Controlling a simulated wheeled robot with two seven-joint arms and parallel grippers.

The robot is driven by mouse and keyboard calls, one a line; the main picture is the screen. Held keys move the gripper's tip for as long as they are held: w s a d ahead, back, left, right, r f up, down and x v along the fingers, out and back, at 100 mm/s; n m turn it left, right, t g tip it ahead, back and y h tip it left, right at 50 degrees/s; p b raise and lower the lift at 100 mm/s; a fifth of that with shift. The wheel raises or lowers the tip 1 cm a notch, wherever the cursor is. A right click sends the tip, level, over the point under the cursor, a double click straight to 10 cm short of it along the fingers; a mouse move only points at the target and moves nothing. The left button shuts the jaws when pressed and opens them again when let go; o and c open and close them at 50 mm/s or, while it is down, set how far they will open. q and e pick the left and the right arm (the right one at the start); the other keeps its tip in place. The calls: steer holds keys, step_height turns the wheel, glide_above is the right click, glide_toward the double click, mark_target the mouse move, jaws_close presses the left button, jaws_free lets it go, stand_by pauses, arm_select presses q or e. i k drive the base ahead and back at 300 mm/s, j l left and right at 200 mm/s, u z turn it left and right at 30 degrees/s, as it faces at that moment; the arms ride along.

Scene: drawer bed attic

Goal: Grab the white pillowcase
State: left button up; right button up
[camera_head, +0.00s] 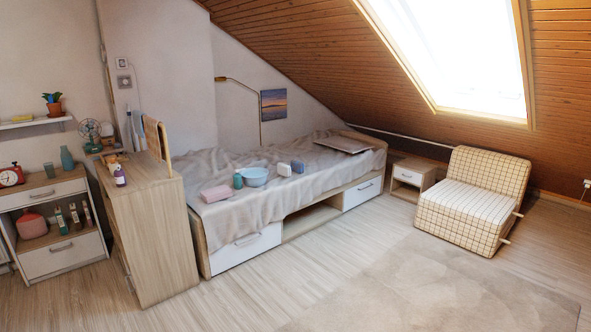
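No gripper or arm of mine shows in the head view. A small white block-like item (284,169) lies on the bed's grey-beige cover (300,200), near the middle; it may be the folded white pillowcase, but it is too small to tell. Just right of it is a small bluish-lilac item (298,166). To its left are a light blue bowl (254,177), a teal cup (238,181) and a pink folded item (217,193). No other white cloth item stands out on the bed.
A wooden cabinet (160,240) stands at the bed's left end. The bed has white drawers (246,250) below. A nightstand (411,178) and a checked chair (472,200) stand right. The floor (250,298) and rug (440,285) before the bed are clear.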

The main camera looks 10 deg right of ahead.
mark_target(286, 171)
steer(key=i+j, duration=0.15)
steer(key=j, duration=0.25)
steer(key=i+j, duration=0.1)
steer(key=j, duration=0.25)
steer(key=i+j+z, duration=0.3)
steer(key=i+j, duration=0.9)
steer(key=i+l+z, duration=0.2)
steer(key=i+z, duration=0.2)
steer(key=i, duration=0.15)
steer(key=i+z, duration=0.45)
steer(key=i+j+z, duration=0.15)
steer(key=i+z, duration=0.25)
steer(key=i, duration=0.2)
steer(key=i+u, duration=0.2)
steer(key=i, duration=0.3)
steer(key=i+u, duration=0.25)
steer(key=i, duration=0.25)
steer(key=i+l+u, duration=0.2)
steer(key=i, duration=0.3)
steer(key=i+l+u, duration=0.2)
steer(key=i, duration=0.25)
steer(key=i+l+u, duration=0.65)
steer(key=i, duration=0.25)
